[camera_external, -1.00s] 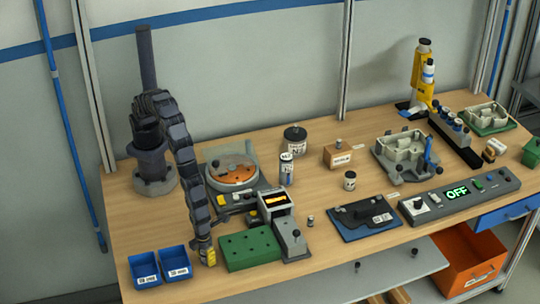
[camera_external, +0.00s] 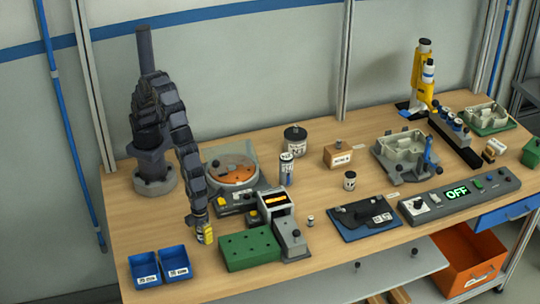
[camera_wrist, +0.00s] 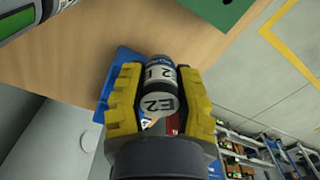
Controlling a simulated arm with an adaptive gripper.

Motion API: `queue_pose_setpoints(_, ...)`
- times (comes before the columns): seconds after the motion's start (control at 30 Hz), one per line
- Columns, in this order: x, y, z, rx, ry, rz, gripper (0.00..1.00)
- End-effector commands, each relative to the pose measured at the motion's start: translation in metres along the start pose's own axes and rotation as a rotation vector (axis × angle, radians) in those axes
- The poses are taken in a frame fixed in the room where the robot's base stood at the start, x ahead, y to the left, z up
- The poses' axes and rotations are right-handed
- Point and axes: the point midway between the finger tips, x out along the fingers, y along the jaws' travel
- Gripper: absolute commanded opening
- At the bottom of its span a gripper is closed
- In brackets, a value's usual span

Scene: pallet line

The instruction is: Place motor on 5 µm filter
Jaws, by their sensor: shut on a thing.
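My gripper (camera_external: 205,238) hangs low just right of the two blue bins, left of the green block. In the wrist view its yellow fingers (camera_wrist: 160,98) are shut around a small cylinder (camera_wrist: 160,104) with a white end marked E2 and a dark band. This may be the motor; its far end is hidden. I cannot tell which thing is the 5 µm filter, as labels are too small. Candidates are a white canister (camera_external: 286,170), a dark canister (camera_external: 294,140), a small jar (camera_external: 349,182) and a tiny cylinder (camera_external: 310,221).
Blue bins (camera_external: 144,282) stand at the front left. A green block (camera_external: 248,250) and a grey device with a lit display (camera_external: 274,200) lie right of my gripper. A round orange-disc machine (camera_external: 230,175) is behind.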

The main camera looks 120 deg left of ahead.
Motion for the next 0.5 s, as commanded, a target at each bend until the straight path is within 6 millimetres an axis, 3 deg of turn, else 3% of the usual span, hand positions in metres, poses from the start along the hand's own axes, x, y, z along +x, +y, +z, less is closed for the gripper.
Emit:
queue_pose_setpoints(0.13,-0.01,-0.005,0.013,-0.096,0.001,-0.003,0.0)
queue_pose_setpoints(0.23,-0.027,-0.011,0.038,-0.279,0.001,-0.006,0.0)
queue_pose_setpoints(0.5,-0.106,-0.011,0.147,-1.091,0.005,-0.012,0.0)
